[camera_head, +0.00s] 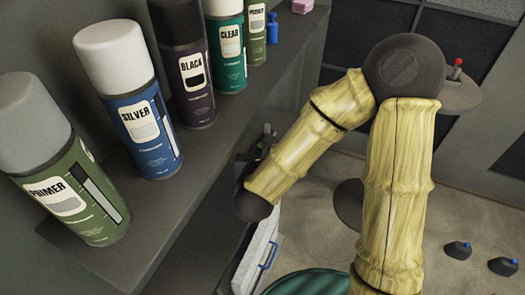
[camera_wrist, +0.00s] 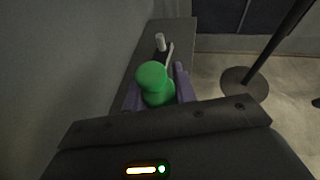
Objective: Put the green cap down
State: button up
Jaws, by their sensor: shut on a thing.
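The green cap (camera_wrist: 153,76) is a rounded, knobbed green piece in the wrist view. My gripper (camera_wrist: 158,84) has its two purple fingers on either side of it and is shut on it. The cap is held above or near a grey ledge (camera_wrist: 180,32); I cannot tell whether it touches anything below. In the head view my arm hides most of the gripper, and the cap cannot be made out there.
Spray cans, including primer (camera_head: 75,190), silver (camera_head: 146,130), black (camera_head: 190,75) and clear (camera_head: 228,50), line the upper shelf (camera_head: 190,160) at left. A small white cylinder (camera_wrist: 160,42) stands beyond the cap. A pole on a round base (camera_wrist: 244,84) stands at right.

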jog(key=shift+w+d, duration=0.1)
jog(key=shift+m+h, duration=0.8)
jog(key=w+d+f, duration=0.3)
jog(key=w+d, duration=0.1)
jog(key=w+d+f, duration=0.2)
jog(key=d, duration=0.1)
jog(key=shift+w+f, duration=0.15)
jog(key=shift+f, duration=0.2)
jog(key=w+d+f, duration=0.1)
jog(key=d+f, duration=0.2)
jog(key=w+d+f+m+h, duration=0.1)
jog(key=d+f, duration=0.2)
jog(key=d, duration=0.1)
jog(key=w+d+f+h, duration=0.1)
jog(key=w+d+f, duration=0.1)
jog(key=d+f, duration=0.1)
jog(key=shift+w+d+f+g, duration=0.1)
jog(key=shift+d+g, duration=0.3)
jog(key=shift+d, duration=0.3)
jog(key=shift+w, duration=0.1)
jog(key=shift+a, duration=0.1)
